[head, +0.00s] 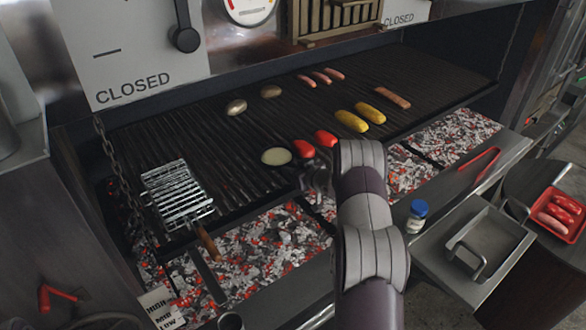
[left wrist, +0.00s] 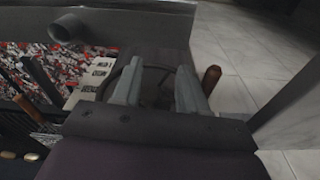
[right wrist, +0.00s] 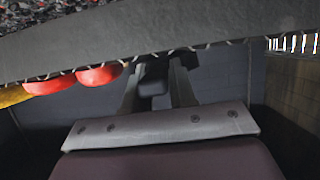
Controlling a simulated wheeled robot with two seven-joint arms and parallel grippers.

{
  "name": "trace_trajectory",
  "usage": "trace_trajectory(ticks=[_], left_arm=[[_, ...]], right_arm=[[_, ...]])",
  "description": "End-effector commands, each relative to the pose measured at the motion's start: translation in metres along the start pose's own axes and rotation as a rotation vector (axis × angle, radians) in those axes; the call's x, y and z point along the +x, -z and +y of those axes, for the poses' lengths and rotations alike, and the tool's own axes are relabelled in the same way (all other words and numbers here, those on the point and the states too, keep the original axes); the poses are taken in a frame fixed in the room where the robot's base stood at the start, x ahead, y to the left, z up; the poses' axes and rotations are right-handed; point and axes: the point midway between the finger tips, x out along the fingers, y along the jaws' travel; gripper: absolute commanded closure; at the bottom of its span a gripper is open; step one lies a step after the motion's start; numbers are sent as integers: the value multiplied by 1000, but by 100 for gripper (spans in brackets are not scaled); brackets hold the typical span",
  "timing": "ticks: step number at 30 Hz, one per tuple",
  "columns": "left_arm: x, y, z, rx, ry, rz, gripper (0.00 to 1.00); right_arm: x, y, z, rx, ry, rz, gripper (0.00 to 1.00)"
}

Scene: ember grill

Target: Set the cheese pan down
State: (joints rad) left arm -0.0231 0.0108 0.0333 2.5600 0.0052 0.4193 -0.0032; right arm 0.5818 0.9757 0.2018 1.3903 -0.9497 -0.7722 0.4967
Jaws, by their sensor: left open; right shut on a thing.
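The cheese pan (head: 276,156) is a small dark round pan with pale yellow cheese in it, at the front middle of the grill grate (head: 230,140) in the head view. My right gripper (head: 316,180) is at the pan's near right side, partly hidden by its own arm. In the right wrist view the right gripper (right wrist: 154,80) is shut on a dark block, which looks like the pan's handle (right wrist: 153,87). I cannot tell whether the pan touches the grate. My left gripper (left wrist: 158,85) is open and empty in the left wrist view.
Red peppers (head: 315,142), yellow corn (head: 360,117), sausages (head: 320,77) and mushrooms (head: 253,98) lie on the grate. A wire basket (head: 176,195) is at left. Embers (head: 270,245) glow below the front edge. A blue-capped jar (head: 417,215) and metal tray (head: 487,240) stand right.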

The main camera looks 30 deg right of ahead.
Motion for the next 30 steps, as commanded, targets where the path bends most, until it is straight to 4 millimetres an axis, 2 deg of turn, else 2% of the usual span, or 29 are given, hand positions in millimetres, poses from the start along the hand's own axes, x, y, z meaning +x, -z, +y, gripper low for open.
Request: trace_trajectory(ticks=[1,2,3,4,13,16,20,27,30], left_arm=[[1,0,0,0,0,0,57],[1,0,0,0,0,0,57],[1,0,0,0,0,0,57],[1,0,0,0,0,0,57],[0,0,0,0,0,0,57],[4,0,0,0,0,0,57],[13,-2,0,0,0,0,57],[27,-3,0,0,0,0,57],[29,-4,0,0,0,0,57]], right_arm=[[0,0,0,-1,0,3,100],[0,-1,0,0,0,0,68],[0,-1,0,0,0,0,55],[0,-1,0,0,0,0,49],[-1,1,0,1,0,0,49],[-9,-1,1,1,-1,0,49],[-35,-2,1,2,-2,0,49],[-93,-2,0,1,-2,0,49],[-109,-1,1,1,-2,1,49]])
